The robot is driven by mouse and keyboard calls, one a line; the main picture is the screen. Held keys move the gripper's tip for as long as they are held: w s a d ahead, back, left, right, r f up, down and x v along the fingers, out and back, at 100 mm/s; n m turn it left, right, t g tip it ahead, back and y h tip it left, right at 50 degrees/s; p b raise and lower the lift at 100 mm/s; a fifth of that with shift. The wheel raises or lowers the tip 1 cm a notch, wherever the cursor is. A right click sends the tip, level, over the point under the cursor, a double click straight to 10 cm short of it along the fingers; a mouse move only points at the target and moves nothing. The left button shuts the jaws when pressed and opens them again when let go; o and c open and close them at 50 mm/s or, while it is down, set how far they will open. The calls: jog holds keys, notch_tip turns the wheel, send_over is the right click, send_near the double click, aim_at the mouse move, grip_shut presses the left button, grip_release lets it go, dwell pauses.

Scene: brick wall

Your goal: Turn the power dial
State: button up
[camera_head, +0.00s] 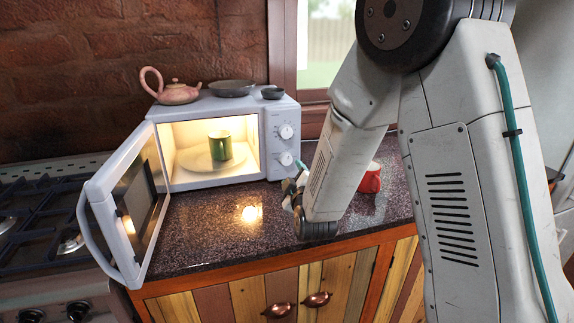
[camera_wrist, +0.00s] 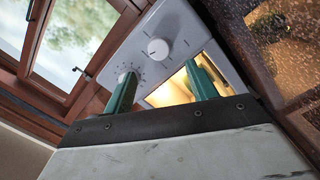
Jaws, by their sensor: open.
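The white microwave (camera_head: 225,110) stands on the counter with its door (camera_head: 130,200) swung open to the left. Its right panel has an upper dial (camera_head: 285,131) and a lower dial (camera_head: 286,159), both round and white. Their labels are too small to read. In the wrist view the lower dial (camera_wrist: 157,49) shows whole, beyond the gap between the fingers. The upper dial (camera_wrist: 123,76) is partly covered by the left finger. My gripper (camera_wrist: 162,78) is open and empty, with green fingers aimed at the panel. In the head view it (camera_head: 298,172) is near the lower dial, partly hidden by my arm.
A green mug (camera_head: 220,145) stands on the plate inside the lit microwave. A pink teapot (camera_head: 178,93) and dark bowls (camera_head: 232,88) sit on top. A red mug (camera_head: 371,180) stands right, partly behind my arm. A stove (camera_head: 40,215) is left. The counter front is clear.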

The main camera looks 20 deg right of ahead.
aim_at(286, 161)
jog(key=w, duration=0.7)
jog(key=shift+w+d, duration=0.35)
jog(key=c, duration=1)
jog(key=shift+a, duration=0.1)
